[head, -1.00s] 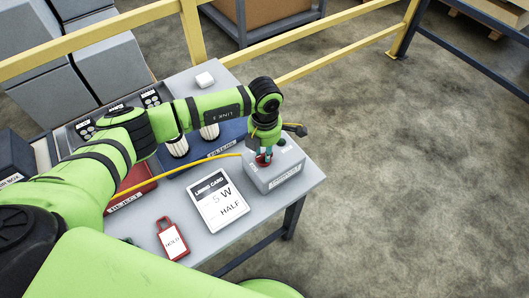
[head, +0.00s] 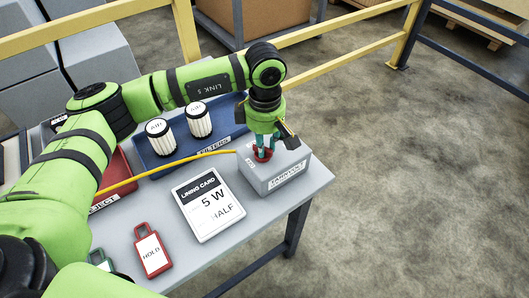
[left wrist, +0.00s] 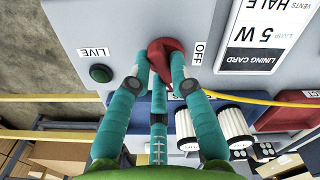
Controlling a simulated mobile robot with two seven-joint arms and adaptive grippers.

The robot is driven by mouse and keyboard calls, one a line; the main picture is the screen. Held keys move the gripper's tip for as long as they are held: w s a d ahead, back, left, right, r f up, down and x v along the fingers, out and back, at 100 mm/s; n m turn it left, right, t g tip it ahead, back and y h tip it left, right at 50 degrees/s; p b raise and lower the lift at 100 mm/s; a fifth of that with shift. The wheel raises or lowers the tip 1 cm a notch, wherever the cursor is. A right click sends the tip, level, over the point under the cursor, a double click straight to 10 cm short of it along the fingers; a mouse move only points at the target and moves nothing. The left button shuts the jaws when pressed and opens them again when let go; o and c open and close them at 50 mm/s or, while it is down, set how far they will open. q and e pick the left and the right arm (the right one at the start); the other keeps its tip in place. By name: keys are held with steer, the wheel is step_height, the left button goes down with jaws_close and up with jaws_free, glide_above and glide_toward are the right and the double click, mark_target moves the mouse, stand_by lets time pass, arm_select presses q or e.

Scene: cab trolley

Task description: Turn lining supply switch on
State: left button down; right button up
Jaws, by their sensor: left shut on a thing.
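The lining supply switch is a red knob (left wrist: 162,55) on the grey supply box (head: 272,184), which stands at the right end of the table. My left gripper (head: 263,154) points down onto the box and is shut on the red knob. In the left wrist view its teal fingers (left wrist: 162,78) close around the knob. An OFF label (left wrist: 200,53) lies to the right of the knob there. A LIVE label (left wrist: 95,52) and a dark green round lamp or button (left wrist: 100,73) lie to its left. The fingers partly hide the knob, so its exact pointing direction is unclear.
A lining card (head: 208,204) reading 5 W, HALF lies beside the box. A red HOLD tag (head: 152,251), a blue filter tray (head: 236,138) with two white filters and a red reject tray (head: 118,163) are on the table. A yellow cable (head: 150,173) runs to the box.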

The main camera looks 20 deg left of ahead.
arm_select(q)
steer(key=m+b, duration=0.3)
steer(key=shift+s+f, duration=0.1)
steer(key=shift+f, duration=0.15)
steer(key=shift+r+m+b, duration=0.2)
steer(key=shift+m+b, duration=1)
steer(key=c, duration=1.1)
jaws_free()
